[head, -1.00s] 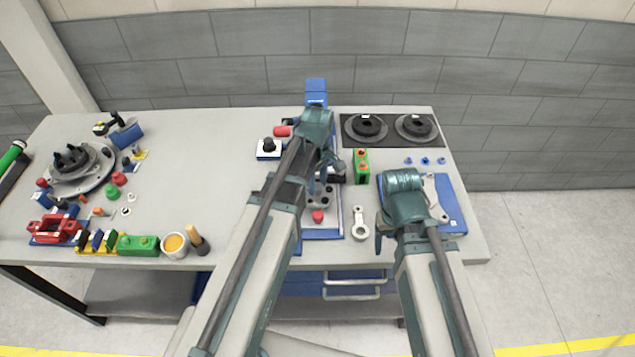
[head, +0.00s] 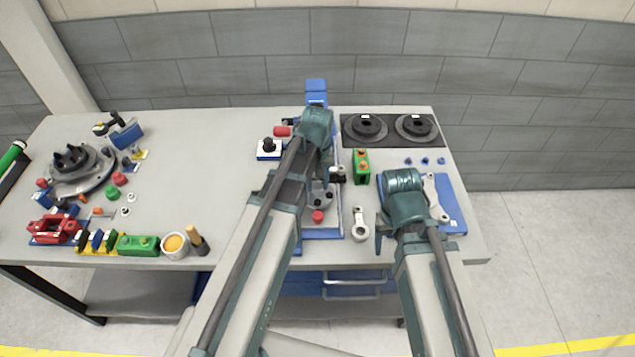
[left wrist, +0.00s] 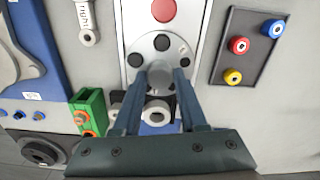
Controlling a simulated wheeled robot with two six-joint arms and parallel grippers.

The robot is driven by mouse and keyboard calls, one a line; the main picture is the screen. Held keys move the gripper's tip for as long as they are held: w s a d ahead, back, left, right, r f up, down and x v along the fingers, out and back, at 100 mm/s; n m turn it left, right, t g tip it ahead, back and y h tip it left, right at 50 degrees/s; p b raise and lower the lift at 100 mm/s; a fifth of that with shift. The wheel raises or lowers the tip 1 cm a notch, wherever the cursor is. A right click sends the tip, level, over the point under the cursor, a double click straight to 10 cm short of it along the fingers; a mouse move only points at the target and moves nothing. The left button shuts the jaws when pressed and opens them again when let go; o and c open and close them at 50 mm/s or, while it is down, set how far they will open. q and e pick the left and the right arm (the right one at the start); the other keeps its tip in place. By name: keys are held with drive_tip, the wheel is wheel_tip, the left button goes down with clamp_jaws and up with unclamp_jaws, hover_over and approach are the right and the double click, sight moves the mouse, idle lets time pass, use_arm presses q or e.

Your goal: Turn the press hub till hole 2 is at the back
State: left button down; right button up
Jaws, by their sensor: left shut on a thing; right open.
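The press hub (left wrist: 150,55) is a light grey disc with black holes, on the grey plate of the press. In the head view the hub (head: 316,203) is partly covered by my left arm. My left gripper (left wrist: 161,76) is shut on a grey peg standing at the hub, with one finger on each side. No hole numbers are readable, so I cannot tell which is hole 2. In the head view my left gripper is mostly hidden behind its own wrist. My right gripper (head: 381,236) is open and empty, beside the blue tray at the right.
A red button (head: 318,217) sits on the press plate in front of the hub. A green block (head: 361,168) and a grey wrench-like link (head: 360,226) lie to its right. The blue tray (head: 451,205) is further right. The table left of my left arm has free room.

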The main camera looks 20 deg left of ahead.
sight(318, 186)
use_arm(q)
drive_tip(key=m, duration=0.7)
idle(0.6)
drive_tip(key=shift+c, duration=2.2)
unclamp_jaws()
wheel_tip(318, 186, up, 14)
drive_tip(key=p, duration=1.4)
drive_tip(key=shift+f, duration=0.1)
